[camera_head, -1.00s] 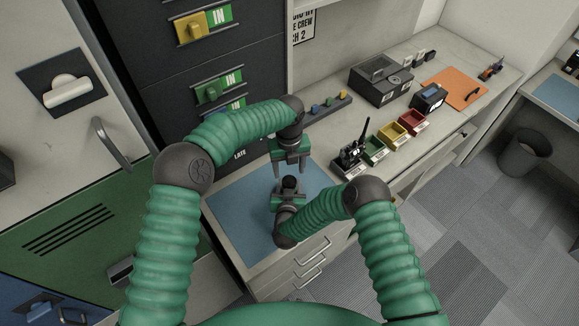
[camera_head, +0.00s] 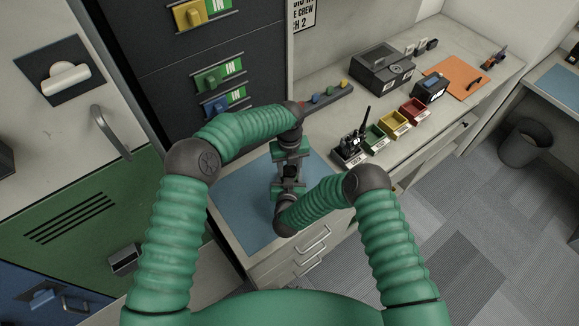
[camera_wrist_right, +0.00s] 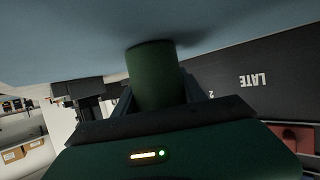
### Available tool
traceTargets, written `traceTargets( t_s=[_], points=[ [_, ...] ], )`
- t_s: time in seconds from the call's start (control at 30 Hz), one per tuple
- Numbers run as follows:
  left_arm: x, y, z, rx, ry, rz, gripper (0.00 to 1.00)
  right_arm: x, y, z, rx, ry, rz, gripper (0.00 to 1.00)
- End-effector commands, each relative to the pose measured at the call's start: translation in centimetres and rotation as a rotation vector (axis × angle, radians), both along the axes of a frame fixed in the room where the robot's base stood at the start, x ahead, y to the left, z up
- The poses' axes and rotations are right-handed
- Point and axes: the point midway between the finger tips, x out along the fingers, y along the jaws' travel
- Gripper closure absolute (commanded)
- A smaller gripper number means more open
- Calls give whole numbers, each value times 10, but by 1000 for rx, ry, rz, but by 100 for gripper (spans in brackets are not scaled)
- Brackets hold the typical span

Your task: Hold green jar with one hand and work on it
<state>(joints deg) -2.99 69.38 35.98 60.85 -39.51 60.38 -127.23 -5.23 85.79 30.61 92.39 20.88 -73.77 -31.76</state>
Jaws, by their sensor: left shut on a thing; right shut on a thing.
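The green jar (camera_wrist_right: 153,75) shows in the right wrist view as a plain dark green cylinder between the fingers of my right gripper, close to the blue mat. In the head view my right gripper (camera_head: 289,187) is shut on it over the blue mat (camera_head: 238,205). The jar's dark lid (camera_head: 290,172) shows just above that gripper. My left gripper (camera_head: 289,163) comes down from above with its fingers on both sides of the lid, shut on it. The two grippers hide most of the jar in the head view.
A black box (camera_head: 380,70) and an orange board (camera_head: 455,82) lie farther back. A dark cabinet (camera_head: 215,55) rises behind my left arm.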

Motion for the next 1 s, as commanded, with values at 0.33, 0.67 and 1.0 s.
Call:
traceTargets(
  t_s=[0.33, 0.67, 1.0],
  points=[
    [0, -1, 0, -1, -1, 201, 100, -1, 0, -1, 0, 3, 1, 100],
    [0, -1, 0, -4, -1, 298, 100, -1, 0, -1, 0, 3, 1, 100],
    [0, -1, 0, -3, -1, 297, 37, -1, 0, -1, 0, 3, 1, 100]
  ],
)
